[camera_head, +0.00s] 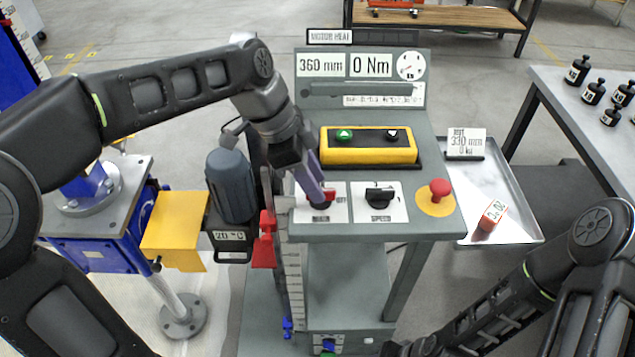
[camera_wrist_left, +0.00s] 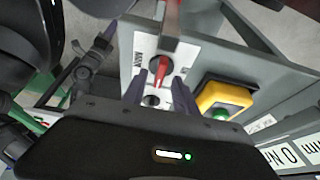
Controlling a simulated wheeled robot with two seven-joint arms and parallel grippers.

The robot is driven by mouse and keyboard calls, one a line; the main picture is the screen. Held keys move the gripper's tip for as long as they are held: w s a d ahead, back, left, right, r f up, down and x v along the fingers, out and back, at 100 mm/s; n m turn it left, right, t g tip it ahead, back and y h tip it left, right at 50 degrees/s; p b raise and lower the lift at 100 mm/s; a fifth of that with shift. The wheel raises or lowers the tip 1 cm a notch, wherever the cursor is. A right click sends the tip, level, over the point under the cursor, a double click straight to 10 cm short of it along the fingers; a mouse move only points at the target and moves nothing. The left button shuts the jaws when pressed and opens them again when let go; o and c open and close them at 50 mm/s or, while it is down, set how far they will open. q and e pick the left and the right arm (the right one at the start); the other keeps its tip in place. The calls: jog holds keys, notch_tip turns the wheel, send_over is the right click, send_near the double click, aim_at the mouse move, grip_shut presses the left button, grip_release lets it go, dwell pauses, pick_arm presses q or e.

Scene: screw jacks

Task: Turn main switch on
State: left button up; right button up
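The main switch (camera_head: 328,195) is a red knob on a white plate marked MAIN at the left of the grey control panel (camera_head: 420,225). In the left wrist view the red knob (camera_wrist_left: 159,71) shows just beyond my fingertips. My left gripper (camera_head: 318,198) points down at this switch and covers part of it in the head view. In the left wrist view the left gripper (camera_wrist_left: 163,88) has its two fingers apart, with the knob in line with the gap. I cannot tell whether they touch it. My right gripper (camera_head: 410,347) is low at the bottom edge, mostly out of frame.
A black SPEED knob (camera_head: 380,196) and a red emergency button (camera_head: 440,188) sit right of the switch. Behind them is a yellow button box (camera_head: 368,146). A grey tray (camera_head: 520,200) stands to the right. A dark motor (camera_head: 229,186) stands left of the panel.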

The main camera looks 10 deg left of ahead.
pick_arm(q)
jog(key=shift+x, duration=0.85)
jog(key=shift+c, duration=0.5)
grip_shut()
